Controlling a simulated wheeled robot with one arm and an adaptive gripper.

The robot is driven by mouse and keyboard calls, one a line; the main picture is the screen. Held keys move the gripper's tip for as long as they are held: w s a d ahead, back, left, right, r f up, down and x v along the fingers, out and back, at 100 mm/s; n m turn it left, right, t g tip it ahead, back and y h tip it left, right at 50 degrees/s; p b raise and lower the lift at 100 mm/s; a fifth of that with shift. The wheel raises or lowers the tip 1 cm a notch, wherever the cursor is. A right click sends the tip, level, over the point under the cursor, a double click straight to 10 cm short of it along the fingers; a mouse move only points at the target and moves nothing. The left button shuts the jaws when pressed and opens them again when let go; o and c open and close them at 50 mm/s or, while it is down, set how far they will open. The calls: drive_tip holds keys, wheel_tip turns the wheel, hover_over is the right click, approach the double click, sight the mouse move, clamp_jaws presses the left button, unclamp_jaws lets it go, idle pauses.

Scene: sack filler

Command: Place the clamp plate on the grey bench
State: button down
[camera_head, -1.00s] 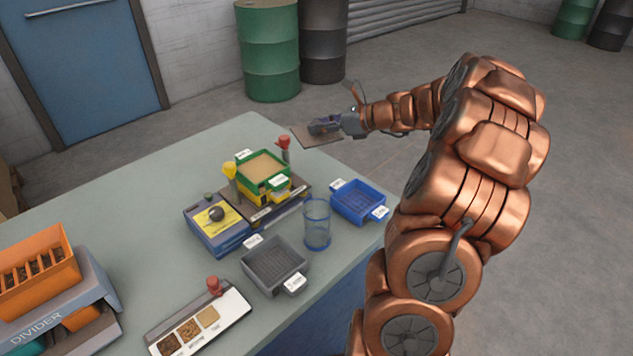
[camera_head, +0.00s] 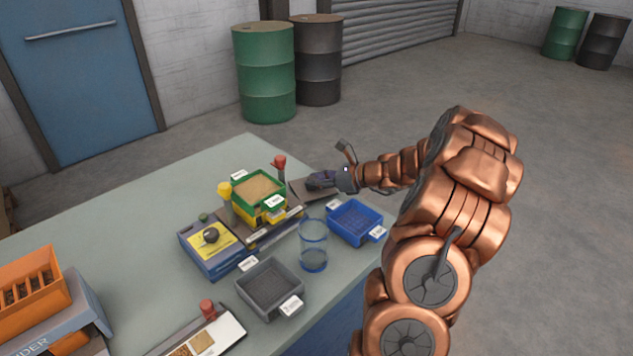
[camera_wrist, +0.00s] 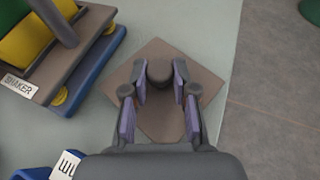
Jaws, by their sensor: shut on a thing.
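The clamp plate is a flat brown square plate (camera_wrist: 150,58) with a dark round knob (camera_wrist: 159,70) in its middle. My gripper (camera_wrist: 160,82) is shut on the knob in the wrist view. In the head view my gripper (camera_head: 322,180) and the plate (camera_head: 318,192) are at the right far part of the grey bench (camera_head: 150,205), right of the shaker. The plate is over the bench top, near its right edge; I cannot tell whether it touches the surface.
The shaker (camera_wrist: 40,72) with a green and yellow sieve stack (camera_head: 259,193) and red and yellow posts stands close left of the plate. A blue tray (camera_head: 355,222), a clear cylinder (camera_head: 313,247) and a grey tray (camera_head: 270,288) are nearer. Bare bench shows beyond the plate.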

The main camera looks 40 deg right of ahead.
drive_tip(key=shift+f, duration=0.15)
drive_tip(key=shift+f, duration=0.1)
drive_tip(key=c, duration=0.9)
unclamp_jaws()
drive_tip(key=shift+s, duration=0.15)
drive_tip(key=b+v, duration=0.1)
drive_tip(key=v, duration=1.1)
